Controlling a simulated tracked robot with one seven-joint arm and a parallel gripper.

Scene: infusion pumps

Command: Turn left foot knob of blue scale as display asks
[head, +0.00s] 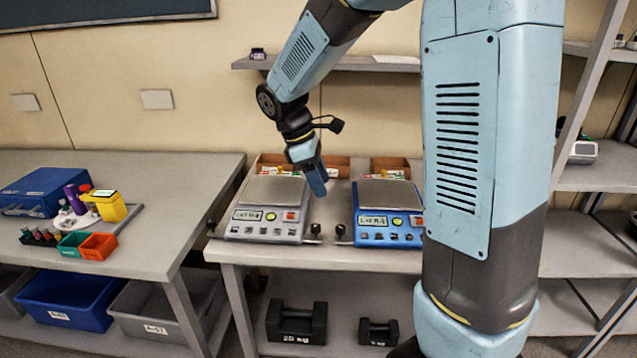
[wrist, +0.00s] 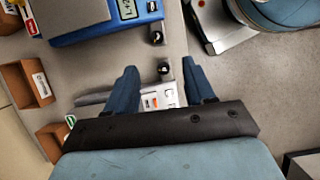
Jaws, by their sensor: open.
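The blue scale (head: 376,239) with a metal pan stands on the bench, partly hidden by my arm; it also shows at the top of the wrist view (wrist: 97,33). Its small display (head: 373,220) is lit, but the text is too small to read surely. Its left foot knob (head: 340,230) is black and sticks out at the front left; it appears in the wrist view (wrist: 156,37) just beyond my fingertips. My gripper (head: 318,186) is open and empty, pointing down above the gap between the scales. In the wrist view, its fingers (wrist: 160,66) straddle the grey scale's right knob (wrist: 164,69) in the picture, apparently well above it.
A grey scale (head: 262,229) stands close on the left, its right knob (head: 315,230) near the blue scale's left knob. Open brown boxes (head: 335,162) stand behind the scales. A side table (head: 150,250) with trays is at left. Black weights (head: 297,323) lie on the lower shelf.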

